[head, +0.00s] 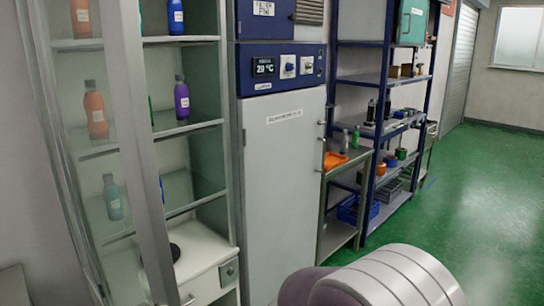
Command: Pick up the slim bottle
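I cannot tell which bottle is the slim bottle. In the glass-fronted cabinet, a purple bottle (182,102) and an orange bottle (96,112) stand upright on the middle shelf. A teal bottle (112,198) stands on the shelf below, seen through glass. A blue bottle (175,17) and a red-orange bottle (81,16) stand on the top shelf, cut by the picture edge. Small green bottles (355,138) stand on a metal side table farther back. Neither of my grippers is in view.
The cabinet's grey door frame (143,150) crosses in front of its shelves. A tall white-doored unit (285,180) with a blue control panel (283,67) stands beside it. Beyond are a metal table (345,160) and blue shelving (386,60). Green floor (470,190) is clear at right.

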